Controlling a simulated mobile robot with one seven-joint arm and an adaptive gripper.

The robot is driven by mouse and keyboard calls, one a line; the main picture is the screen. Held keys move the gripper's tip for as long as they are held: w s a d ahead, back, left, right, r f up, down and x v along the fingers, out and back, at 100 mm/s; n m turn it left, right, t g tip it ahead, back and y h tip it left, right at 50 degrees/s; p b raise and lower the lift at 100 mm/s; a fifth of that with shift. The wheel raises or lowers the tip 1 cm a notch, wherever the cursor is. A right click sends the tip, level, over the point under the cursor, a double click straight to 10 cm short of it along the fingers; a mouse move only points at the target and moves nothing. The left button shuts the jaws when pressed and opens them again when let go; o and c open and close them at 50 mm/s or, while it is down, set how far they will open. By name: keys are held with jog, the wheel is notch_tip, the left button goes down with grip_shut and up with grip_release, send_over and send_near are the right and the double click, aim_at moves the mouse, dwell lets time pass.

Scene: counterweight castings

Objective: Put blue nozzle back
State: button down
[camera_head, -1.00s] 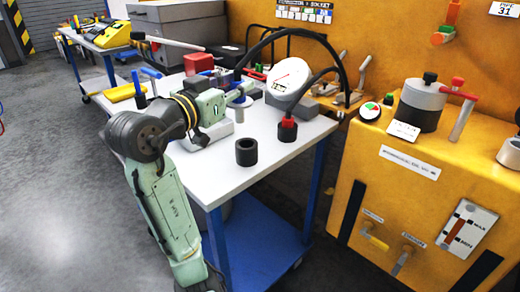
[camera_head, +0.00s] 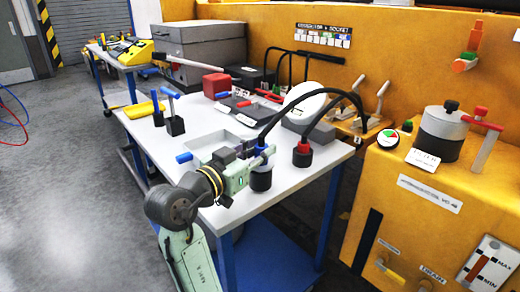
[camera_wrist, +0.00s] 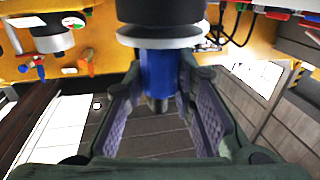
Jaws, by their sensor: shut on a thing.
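My gripper (camera_head: 258,163) is shut on the blue nozzle (camera_wrist: 157,72), whose blue body shows between the two fingers in the wrist view. In the head view the blue nozzle (camera_head: 263,151) stands roughly upright right over the black cup (camera_head: 261,181) near the table's front edge. A pale ring shows between the blue body and the black cup. I cannot tell whether the nozzle is fully seated in the cup. A black hose (camera_head: 285,108) arches up from the nozzle. The red nozzle (camera_head: 302,146) stands in its own black holder to the right.
A yellow machine (camera_head: 400,210) stands close on the right.

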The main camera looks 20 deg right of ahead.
jog(key=shift+f+b, duration=0.3)
jog(key=c, duration=1.3)
grip_release()
jog(key=shift+c, duration=0.2)
jog(key=shift+r, duration=0.1)
jog(key=shift+r+p, duration=0.25)
jog(key=shift+p, duration=0.1)
jog(key=b+v, duration=0.2)
jog(key=v, duration=1)
